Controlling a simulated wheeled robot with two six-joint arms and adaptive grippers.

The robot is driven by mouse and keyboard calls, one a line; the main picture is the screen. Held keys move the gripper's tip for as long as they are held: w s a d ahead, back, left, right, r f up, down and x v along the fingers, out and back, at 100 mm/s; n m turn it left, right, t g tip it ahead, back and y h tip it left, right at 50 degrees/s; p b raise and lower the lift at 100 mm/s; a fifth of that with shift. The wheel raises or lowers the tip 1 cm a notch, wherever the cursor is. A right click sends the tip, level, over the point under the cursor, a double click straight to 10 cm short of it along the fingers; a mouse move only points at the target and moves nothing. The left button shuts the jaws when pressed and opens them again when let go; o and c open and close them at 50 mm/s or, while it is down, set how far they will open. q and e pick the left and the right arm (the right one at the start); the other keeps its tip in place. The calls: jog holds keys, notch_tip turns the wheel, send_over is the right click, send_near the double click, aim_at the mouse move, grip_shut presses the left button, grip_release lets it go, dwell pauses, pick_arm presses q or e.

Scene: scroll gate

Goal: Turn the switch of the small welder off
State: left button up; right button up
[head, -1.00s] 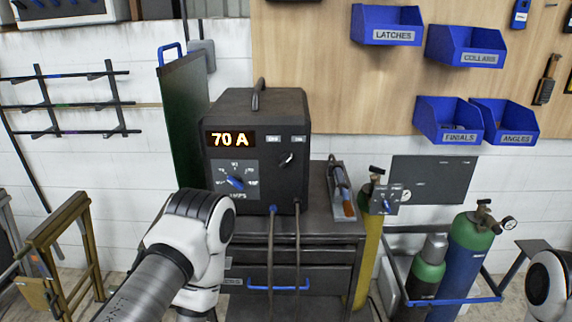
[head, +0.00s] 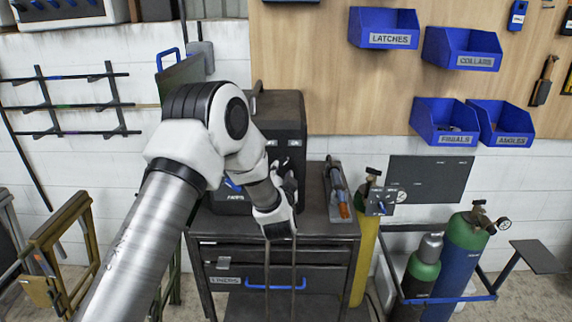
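The small welder (head: 279,106) is a dark box on top of a grey drawer cabinet (head: 325,226). Two small white labels (head: 294,143) show on the upper right of its front. My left arm crosses in front and hides the lit display and most of the blue amps knob. My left gripper (head: 284,174) is at the right part of the welder's front, below the labels, with its fingers pointing up at the panel. The switch is at or behind the fingertips, and its position cannot be made out. Whether the fingers are apart or touch it is unclear. My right gripper is out of view.
Two cables (head: 294,270) hang down in front of the cabinet. A torch-like tool (head: 338,190) lies on the cabinet right of the welder. Gas cylinders (head: 458,250) stand further right. A green panel (head: 181,80) stands left of the welder. Blue bins (head: 384,27) hang above.

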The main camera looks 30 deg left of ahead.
aim_at(282, 166)
pick_arm(q)
jog(key=x, duration=0.3)
jog(key=shift+d+r+p, duration=0.1)
jog(key=shift+p, duration=0.3)
jog(key=shift+w, duration=0.25)
grip_shut()
